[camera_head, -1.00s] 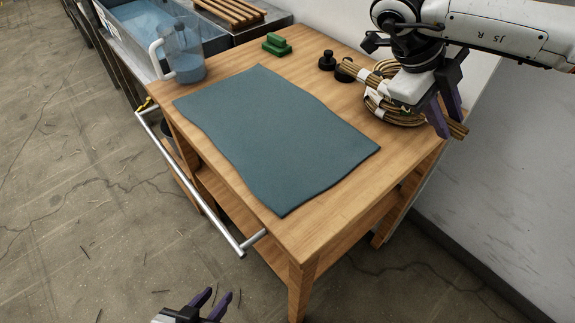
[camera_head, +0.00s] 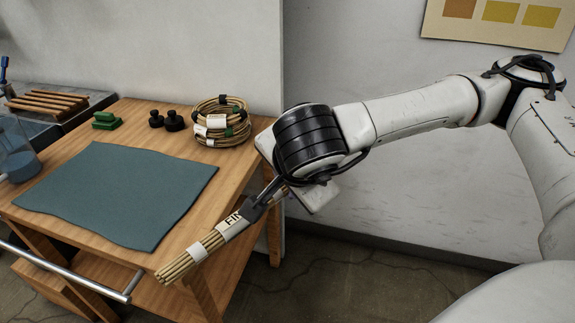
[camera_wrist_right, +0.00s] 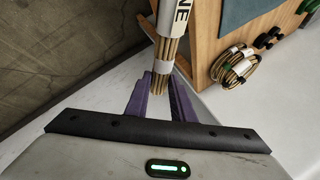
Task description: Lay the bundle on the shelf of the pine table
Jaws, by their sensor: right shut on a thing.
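The bundle (camera_head: 212,252) is a sheaf of thin canes with white bands and a label whose letters begin "FIN". My right gripper (camera_head: 266,203) is shut on it and holds it at the right front side of the pine table (camera_head: 226,196). The bundle slants, its far end pointing to the lower left. In the right wrist view the bundle (camera_wrist_right: 172,48) sits between the purple fingers of my right gripper (camera_wrist_right: 160,88). The table's lower shelf (camera_head: 108,276) shows in part below the top; the bundle and table edge hide some of it. My left gripper is out of view.
A blue-grey mat (camera_head: 118,195) covers much of the tabletop. Coiled cane (camera_head: 222,122), two black weights (camera_head: 165,120) and a green block (camera_head: 105,120) stand at the back. A metal rail (camera_head: 65,268) runs along the front. A wall is behind and right.

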